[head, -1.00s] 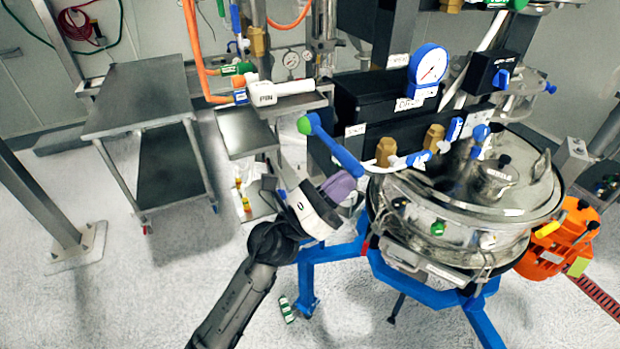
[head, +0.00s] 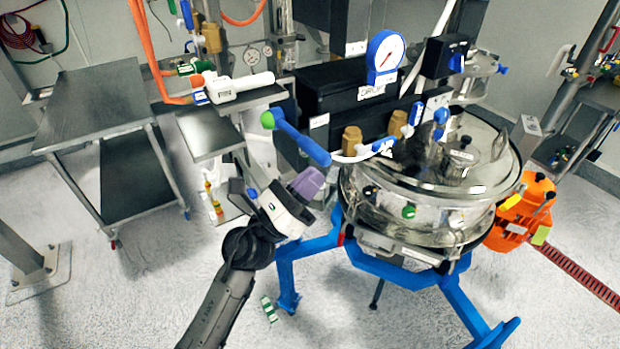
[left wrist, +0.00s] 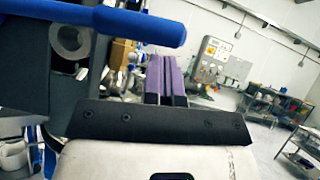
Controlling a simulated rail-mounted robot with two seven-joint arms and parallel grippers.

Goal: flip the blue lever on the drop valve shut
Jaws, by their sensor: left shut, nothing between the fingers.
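A long blue lever (head: 304,142) with a green tip slants down to the right, on the left side of the steel sifter (head: 440,200). My left gripper (head: 308,184), with purple fingers, is below the lever's lower end and left of the sifter. It is shut and empty, and appears apart from the lever. In the left wrist view the two purple fingers (left wrist: 165,78) are together. A thick blue bar (left wrist: 130,24) crosses above and left of them, in front of a dark grey block with a round hole. I cannot tell whether this bar is the same lever. My right gripper is out of view.
The sifter stands on a blue frame (head: 312,248). A black box (head: 345,88) and a round gauge (head: 386,57) are behind the lever. A steel cart (head: 92,110) is at the left. An orange unit (head: 518,215) is right of the sifter. Open floor lies in front.

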